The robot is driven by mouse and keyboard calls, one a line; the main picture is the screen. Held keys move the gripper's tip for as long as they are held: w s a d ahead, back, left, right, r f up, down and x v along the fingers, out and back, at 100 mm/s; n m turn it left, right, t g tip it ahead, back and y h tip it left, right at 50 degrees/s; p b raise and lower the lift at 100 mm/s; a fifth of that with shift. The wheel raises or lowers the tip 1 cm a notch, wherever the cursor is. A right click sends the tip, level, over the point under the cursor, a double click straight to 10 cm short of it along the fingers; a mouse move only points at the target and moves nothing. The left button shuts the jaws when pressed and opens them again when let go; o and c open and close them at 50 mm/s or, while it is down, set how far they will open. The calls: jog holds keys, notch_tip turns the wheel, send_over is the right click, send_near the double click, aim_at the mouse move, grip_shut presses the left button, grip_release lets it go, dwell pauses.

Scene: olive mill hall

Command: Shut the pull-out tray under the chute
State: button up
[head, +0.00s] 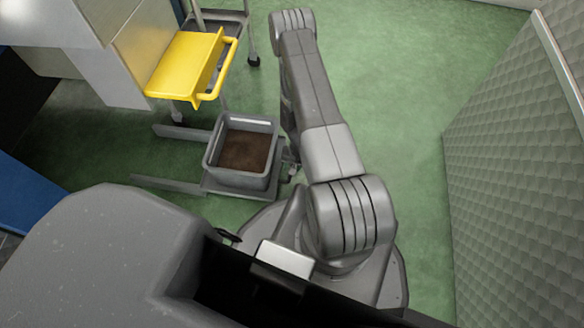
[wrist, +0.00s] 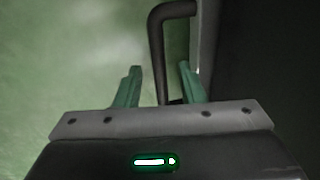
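The pull-out tray (head: 212,187) is a low grey platform on the green floor, drawn out along two flat grey rails (head: 165,184) that run left. A grey crate (head: 209,160) with brown matter in it stands on it. Above and behind is a yellow chute-like part (head: 185,65) with a yellow bar on its right. In the wrist view, my gripper (wrist: 160,76) is open, with green fingers. A dark bent bar handle (wrist: 157,55) stands between the fingers, with gaps showing both sides. In the head view my arm hides the gripper.
A pale machine cabinet (head: 150,40) stands at the upper left. A wheeled stand (head: 250,40) is behind the yellow part. A grey textured panel (head: 515,160) rises at the right. Green floor (head: 400,90) is clear between my arm and that panel.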

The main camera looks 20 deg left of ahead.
jog(key=shift+f, duration=0.3)
grip_shut()
jog(key=shift+a, duration=0.2)
